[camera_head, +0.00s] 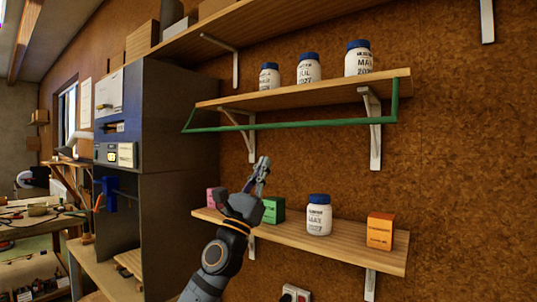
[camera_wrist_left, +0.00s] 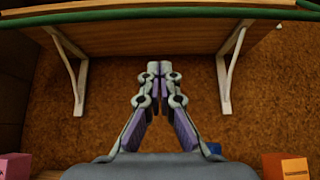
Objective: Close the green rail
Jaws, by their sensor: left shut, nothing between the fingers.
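The green rail (camera_head: 290,124) is a thin bar with a short arm at each end, fixed by the ends of the middle shelf (camera_head: 300,94). In the head view its long bar hangs below the shelf's front edge. In the wrist view the rail (camera_wrist_left: 160,14) crosses the top of the picture, along the shelf. My left gripper (camera_head: 263,164) is shut and empty, pointing up below the rail and apart from it. It also shows in the wrist view (camera_wrist_left: 160,68), with its fingertips together below the shelf. My right gripper is not in view.
Several white jars with blue lids stand here: a row on the middle shelf, including one jar (camera_head: 358,59), and another (camera_head: 319,214) on the lower shelf (camera_head: 340,247). An orange box (camera_head: 380,230), a green box (camera_head: 273,209) and a pink box (camera_head: 211,197) also stand there. A grey cabinet (camera_head: 160,150) is left.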

